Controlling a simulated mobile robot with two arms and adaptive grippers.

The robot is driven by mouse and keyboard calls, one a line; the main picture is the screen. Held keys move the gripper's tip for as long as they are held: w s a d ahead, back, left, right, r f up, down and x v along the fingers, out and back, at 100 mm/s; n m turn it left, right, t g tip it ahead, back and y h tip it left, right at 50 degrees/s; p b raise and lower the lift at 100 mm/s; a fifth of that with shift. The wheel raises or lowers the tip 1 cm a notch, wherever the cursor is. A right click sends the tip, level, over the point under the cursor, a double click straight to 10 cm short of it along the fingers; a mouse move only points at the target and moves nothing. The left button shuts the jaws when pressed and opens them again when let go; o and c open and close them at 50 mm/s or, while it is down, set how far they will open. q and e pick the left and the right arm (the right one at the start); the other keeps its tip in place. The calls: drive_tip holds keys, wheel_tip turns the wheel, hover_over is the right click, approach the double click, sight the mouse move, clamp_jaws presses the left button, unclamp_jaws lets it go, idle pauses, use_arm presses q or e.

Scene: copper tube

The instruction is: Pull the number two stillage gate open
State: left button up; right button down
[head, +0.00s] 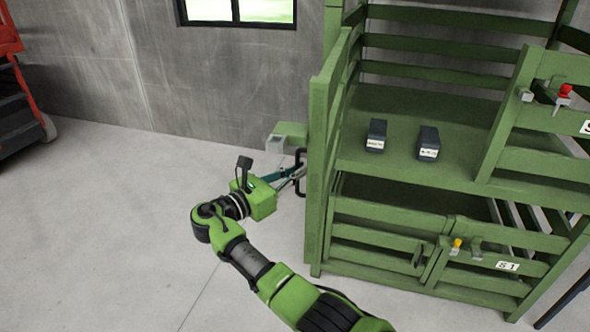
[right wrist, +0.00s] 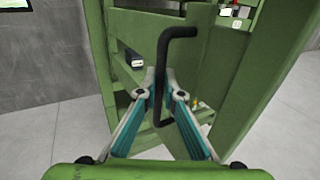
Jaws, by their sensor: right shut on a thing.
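The upper tier of the green stillage stands open at its front left. Its left gate panel (head: 321,130) is swung out and seen nearly edge-on. A black bar handle (head: 301,172) sits on that panel's outer side. My right gripper (head: 300,172) is shut on this handle. In the right wrist view the fingers (right wrist: 161,88) close around the handle's upright bar (right wrist: 161,70). A grey-tipped latch block (head: 288,136) juts from the panel. The upper right gate half (head: 530,130) has a red knob (head: 565,91) and a cut-off label. My left gripper is out of view.
Two dark labelled boxes (head: 376,136) (head: 428,143) sit on the upper shelf. The lower gate, marked S1 (head: 507,266), has a yellow knob (head: 457,243) and appears shut. Bare concrete floor (head: 110,230) lies to the left, with a red machine (head: 12,60) at the far left.

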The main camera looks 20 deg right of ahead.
drive_tip(key=shift+w+a, duration=0.25)
drive_tip(key=c, duration=2.2)
unclamp_jaws()
drive_tip(key=shift+d, duration=0.1)
